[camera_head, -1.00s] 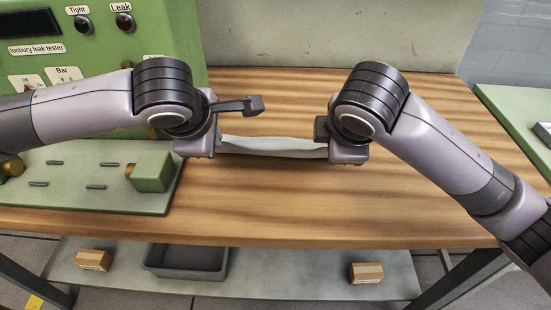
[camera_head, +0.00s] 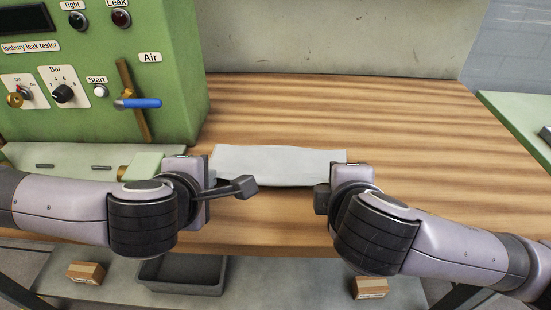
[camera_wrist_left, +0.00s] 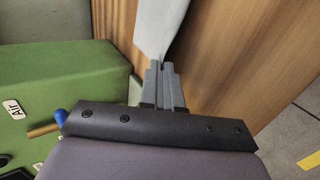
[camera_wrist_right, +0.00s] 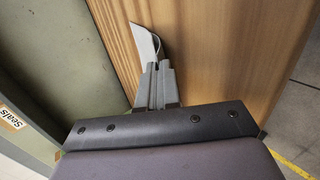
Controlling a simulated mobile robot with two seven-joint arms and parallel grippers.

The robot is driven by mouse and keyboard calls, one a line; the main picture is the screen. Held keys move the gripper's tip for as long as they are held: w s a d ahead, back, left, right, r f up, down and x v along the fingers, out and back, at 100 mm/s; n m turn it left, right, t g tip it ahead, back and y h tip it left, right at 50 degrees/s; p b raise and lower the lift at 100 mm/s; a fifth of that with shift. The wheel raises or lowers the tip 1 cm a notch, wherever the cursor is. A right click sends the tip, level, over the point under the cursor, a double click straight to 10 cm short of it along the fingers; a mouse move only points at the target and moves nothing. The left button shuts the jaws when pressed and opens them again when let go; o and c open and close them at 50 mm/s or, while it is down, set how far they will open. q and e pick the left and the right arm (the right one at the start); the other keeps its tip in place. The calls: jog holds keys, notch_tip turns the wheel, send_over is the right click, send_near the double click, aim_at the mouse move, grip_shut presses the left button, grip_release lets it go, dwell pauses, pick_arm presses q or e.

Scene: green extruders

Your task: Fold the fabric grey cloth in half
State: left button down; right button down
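The grey cloth (camera_head: 278,164) is a pale, wide strip on the wooden table between my two grippers, its front edge towards me. My left gripper (camera_wrist_left: 160,68) is at its left end, with the fingers together and the cloth (camera_wrist_left: 157,28) coming out from between them. My right gripper (camera_wrist_right: 157,66) is at its right end, fingers together on a corner of the cloth (camera_wrist_right: 146,42). I cannot tell how many layers the cloth has.
The green leak tester (camera_head: 165,60) with its blue-handled air valve (camera_head: 138,103) stands at the left. The wooden table (camera_head: 400,120) is clear behind and right of the cloth. A grey bin (camera_head: 183,277) and small boxes sit on the shelf below.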

pick_arm(q)
jog(key=c, duration=1)
grip_release()
pick_arm(e)
jog(key=c, duration=1)
grip_release()
pick_arm(q)
jog(key=shift+r, duration=0.1)
pick_arm(e)
jog(key=shift+r, duration=0.1)
